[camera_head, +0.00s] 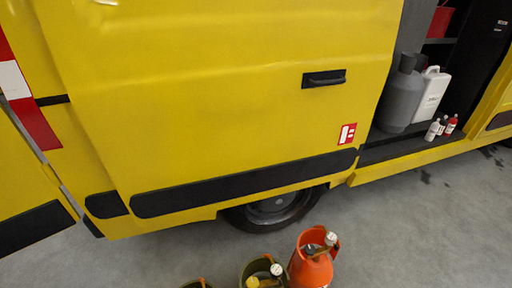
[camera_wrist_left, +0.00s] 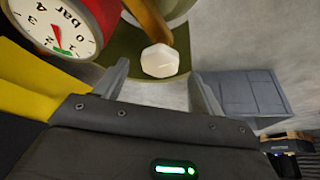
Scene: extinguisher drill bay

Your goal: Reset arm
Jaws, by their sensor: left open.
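My left gripper (camera_wrist_left: 158,80) is open in the left wrist view, with its grey fingers apart and nothing between them that I can see gripped. Just beyond the fingers is a pale hexagonal knob (camera_wrist_left: 160,61) in front of an olive-green rounded body (camera_wrist_left: 125,62). A round pressure gauge (camera_wrist_left: 58,24) with a red rim and the word bar is at the upper left. Neither gripper shows in the head view.
A yellow van (camera_head: 220,90) fills the head view. At the bottom stand an orange cylinder (camera_head: 311,268) and an olive one (camera_head: 250,267) with gauges. Inside the open doorway are a grey bottle (camera_head: 398,98) and a white canister (camera_head: 431,95). Floor (camera_head: 420,230) at right is clear.

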